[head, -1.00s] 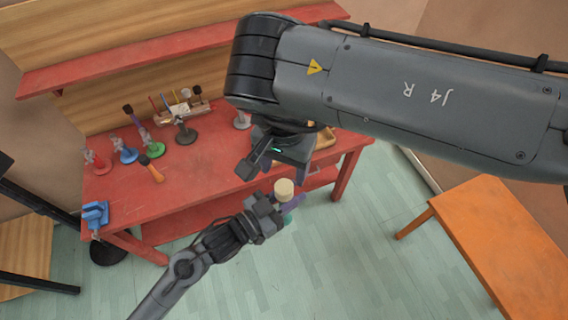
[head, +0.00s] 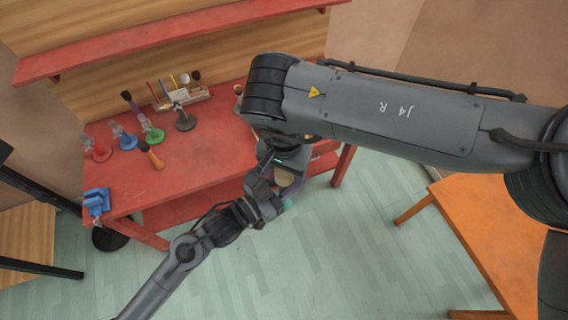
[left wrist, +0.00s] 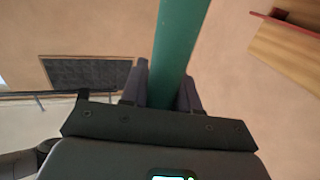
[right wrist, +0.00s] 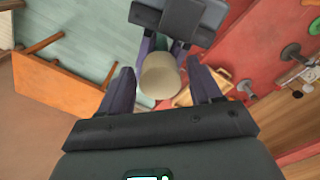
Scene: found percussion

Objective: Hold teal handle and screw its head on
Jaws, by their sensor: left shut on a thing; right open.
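The teal handle (left wrist: 180,45) stands between the fingers of my left gripper (left wrist: 161,85), which is shut on it. In the head view the handle's lower end (head: 288,203) shows just below my left gripper. A cream, rounded head (right wrist: 160,76) sits at the handle's upper end. It also shows in the head view (head: 284,181), partly covered by my right gripper. My right gripper (right wrist: 163,78) is open, with one finger on each side of the cream head and a visible gap to both. The joint between head and handle is hidden.
The red workbench (head: 190,178) carries coloured stands, an orange-handled mallet (head: 151,155), a rack of mallets (head: 183,93) and a blue vise (head: 97,201). An orange table (head: 480,225) stands at right. My grippers are beyond the bench's front edge, over open floor.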

